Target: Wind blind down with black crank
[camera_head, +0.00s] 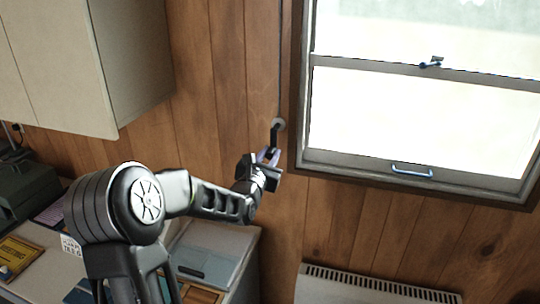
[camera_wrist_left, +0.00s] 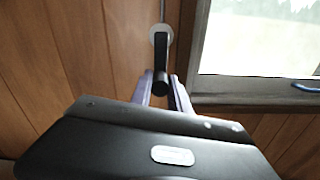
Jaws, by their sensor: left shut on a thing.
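The black crank (camera_head: 274,136) is on the wood-panelled wall, just left of the window frame. It hangs from a round pale mount, with a thin cord or rod running up the wall above it. My left gripper (camera_head: 268,157) is at the crank's lower end, shut on its handle. In the left wrist view the crank (camera_wrist_left: 161,52) points down from its mount, and its knob sits between the two fingers of the gripper (camera_wrist_left: 161,88). The window (camera_head: 420,110) shows bright glass; the blind itself cannot be made out. My right gripper is not in view.
A wall cabinet (camera_head: 120,60) hangs at upper left. A desk (camera_head: 240,240) with folders and a book stands below my left arm. A ribbed white heater (camera_head: 370,288) is under the window. The wall around the crank is clear.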

